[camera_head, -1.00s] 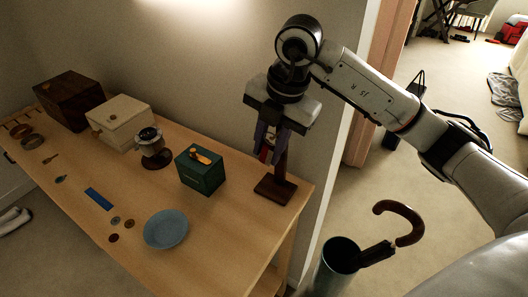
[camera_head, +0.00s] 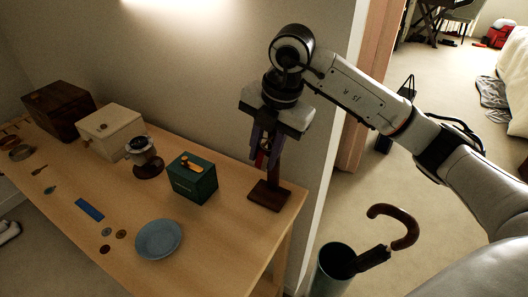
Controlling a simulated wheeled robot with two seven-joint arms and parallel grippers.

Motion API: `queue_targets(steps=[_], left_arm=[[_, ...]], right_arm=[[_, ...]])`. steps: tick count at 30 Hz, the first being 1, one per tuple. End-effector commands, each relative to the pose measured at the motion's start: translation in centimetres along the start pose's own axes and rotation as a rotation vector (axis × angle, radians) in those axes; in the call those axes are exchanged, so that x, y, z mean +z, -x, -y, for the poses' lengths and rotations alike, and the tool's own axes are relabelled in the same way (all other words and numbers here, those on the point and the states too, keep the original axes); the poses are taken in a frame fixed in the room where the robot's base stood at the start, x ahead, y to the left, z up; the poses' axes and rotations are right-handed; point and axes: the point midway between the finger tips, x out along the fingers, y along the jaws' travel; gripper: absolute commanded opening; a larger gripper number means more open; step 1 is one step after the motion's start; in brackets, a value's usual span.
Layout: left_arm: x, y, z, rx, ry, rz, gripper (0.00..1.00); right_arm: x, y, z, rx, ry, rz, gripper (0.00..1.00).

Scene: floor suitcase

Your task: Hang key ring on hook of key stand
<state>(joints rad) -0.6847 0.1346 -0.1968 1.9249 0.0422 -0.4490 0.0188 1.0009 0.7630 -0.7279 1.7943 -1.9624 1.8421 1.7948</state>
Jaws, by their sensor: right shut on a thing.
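The key stand has a dark wooden base (camera_head: 269,196) and an upright post (camera_head: 277,172) at the right end of the wooden table. My right gripper (camera_head: 263,152) points down from above at the top of the stand, its fingers in front of the post. It is shut on a small item with a red part (camera_head: 261,158), which looks like the key ring; the fingers hide most of it. The hook is hidden behind the gripper, so I cannot tell whether the ring touches it. My left gripper is not in view.
A green box (camera_head: 193,181) and a blue bowl (camera_head: 158,239) are left of the stand on the table (camera_head: 222,228). A white box (camera_head: 110,128) and a dark wooden box (camera_head: 58,110) stand farther left. An umbrella stand (camera_head: 330,272) is on the floor.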

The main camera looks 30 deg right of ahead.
Motion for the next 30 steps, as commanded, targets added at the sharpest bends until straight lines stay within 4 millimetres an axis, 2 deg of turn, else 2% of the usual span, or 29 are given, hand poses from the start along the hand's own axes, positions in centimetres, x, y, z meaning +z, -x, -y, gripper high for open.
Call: queue_targets(steps=[1, 2, 5, 14, 17, 30], left_arm=[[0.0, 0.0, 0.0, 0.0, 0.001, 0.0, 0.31], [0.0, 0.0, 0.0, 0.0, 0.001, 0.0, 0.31], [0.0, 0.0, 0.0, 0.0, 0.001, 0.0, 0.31], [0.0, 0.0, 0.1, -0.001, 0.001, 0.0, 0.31], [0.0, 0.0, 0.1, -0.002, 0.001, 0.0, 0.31], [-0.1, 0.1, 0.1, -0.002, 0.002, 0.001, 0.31]], right_arm=[[0.0, 0.0, 0.0, 0.0, 0.0, 0.0, 0.02], [0.0, 0.0, 0.0, 0.0, 0.0, 0.0, 0.3], [0.0, 0.0, 0.0, 0.0, 0.0, 0.0, 0.47], [0.0, 0.1, 0.0, 0.0, 0.0, 0.0, 0.47], [0.0, 0.8, -0.1, 0.003, 0.0, 0.002, 0.47], [0.1, 8.8, -0.1, 0.003, 0.0, 0.004, 0.47]])
